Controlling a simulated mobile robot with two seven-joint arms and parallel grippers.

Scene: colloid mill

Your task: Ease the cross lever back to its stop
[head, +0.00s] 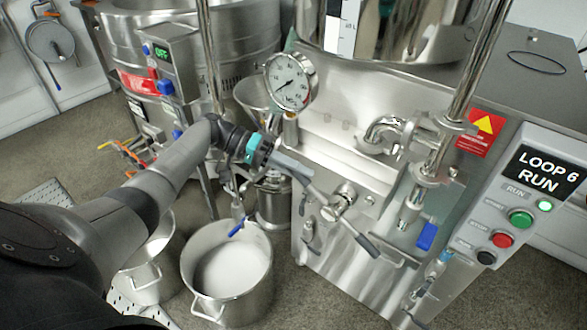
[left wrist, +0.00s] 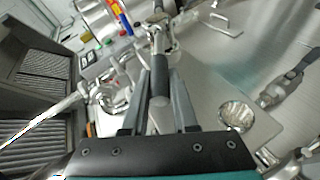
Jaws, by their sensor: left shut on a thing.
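The cross lever has a bright metal hub (head: 343,195) on the front of the steel machine, with one dark-gripped arm (head: 357,238) slanting down to the right. Another arm slants up left from the hub to my left gripper (head: 296,170). In the left wrist view, my left gripper (left wrist: 158,108) is shut on this arm's dark grip (left wrist: 160,75), which lies between the two fingers. The hub (left wrist: 158,38) shows beyond it. The fingers partly hide the held arm in the head view. My right gripper is not in view.
A dial gauge (head: 290,82) stands close above my left gripper. A steel pot (head: 262,290) with white contents stands on the floor below. A control panel (head: 535,195) reading LOOP 6 RUN, with a lit green lamp, is at right. A blue-handled valve (head: 427,236) sits right of the lever.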

